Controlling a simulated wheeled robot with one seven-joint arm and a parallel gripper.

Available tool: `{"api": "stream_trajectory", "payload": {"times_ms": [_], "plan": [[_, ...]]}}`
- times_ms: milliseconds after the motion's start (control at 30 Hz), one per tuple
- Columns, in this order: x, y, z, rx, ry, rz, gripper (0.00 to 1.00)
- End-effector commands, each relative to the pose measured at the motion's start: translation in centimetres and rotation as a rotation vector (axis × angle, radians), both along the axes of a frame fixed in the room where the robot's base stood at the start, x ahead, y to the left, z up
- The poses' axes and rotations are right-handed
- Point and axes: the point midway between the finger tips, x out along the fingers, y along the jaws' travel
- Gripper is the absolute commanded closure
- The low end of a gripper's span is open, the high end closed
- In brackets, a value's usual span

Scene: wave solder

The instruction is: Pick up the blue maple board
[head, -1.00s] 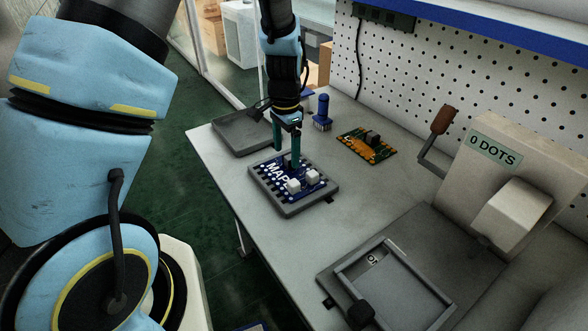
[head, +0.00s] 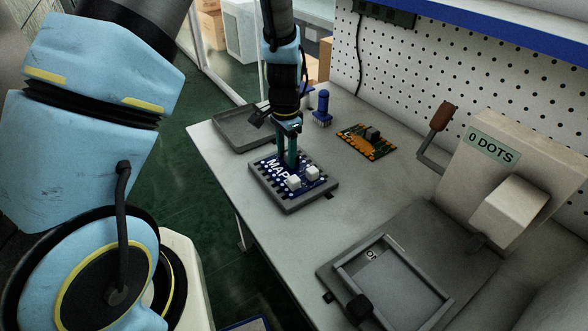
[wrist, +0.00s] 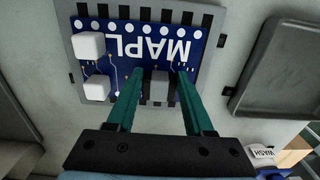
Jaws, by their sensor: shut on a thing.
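The blue maple board (head: 303,187) has white MAPLE lettering, partly covered, two white blocks and a row of white dots. It lies flat on a grey slotted holder (head: 313,202) on the bench. My gripper (head: 287,165) points straight down over the board, its two green fingers shut on the board's grey block. In the wrist view the board (wrist: 128,68) shows upside down, with the grey block (wrist: 159,88) between the fingers (wrist: 157,78).
An empty grey tray (head: 243,143) is at the back left. A beige press (head: 530,150) marked "0 DOTS" and a framed fixture (head: 410,285) take the right side.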

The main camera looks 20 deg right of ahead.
Motion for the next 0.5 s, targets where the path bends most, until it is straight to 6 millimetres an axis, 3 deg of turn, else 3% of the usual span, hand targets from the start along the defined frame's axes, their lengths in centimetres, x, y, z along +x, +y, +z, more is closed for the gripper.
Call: {"api": "stream_trajectory", "payload": {"times_ms": [33,233,500], "plan": [[0.00,0.00,0.01,0.000,0.000,0.000,0.77],[0.00,0.00,0.01,0.000,0.000,0.000,0.99],[0.01,-0.01,0.03,0.000,0.000,0.000,1.00]]}}
